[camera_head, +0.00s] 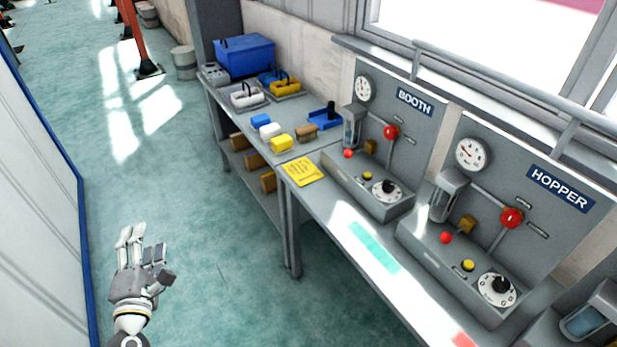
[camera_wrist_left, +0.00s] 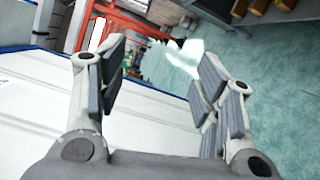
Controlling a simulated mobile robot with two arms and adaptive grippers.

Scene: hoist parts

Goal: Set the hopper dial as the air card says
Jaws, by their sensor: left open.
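The hopper station is on the right in the head view, with a blue HOPPER sign (camera_head: 560,190) on its grey panel. Its dial (camera_head: 497,288) is a white disc with a black knob on the sloped box; its setting is too small to read. A round gauge (camera_head: 471,154) and a red-knobbed lever (camera_head: 511,218) are above it. A yellow card (camera_head: 299,171) lies on the bench left of the booth box; its text is not legible. My left gripper (camera_head: 142,250) is open and empty over the floor, well left of the bench. It also shows open in the left wrist view (camera_wrist_left: 160,90).
The booth station has a BOOTH sign (camera_head: 415,101) and a similar dial (camera_head: 386,188). Blue, white and yellow blocks and a blue bin (camera_head: 244,55) are on the bench's far part. A blue-edged white panel (camera_head: 40,200) stands at left. The floor (camera_head: 220,260) between is clear.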

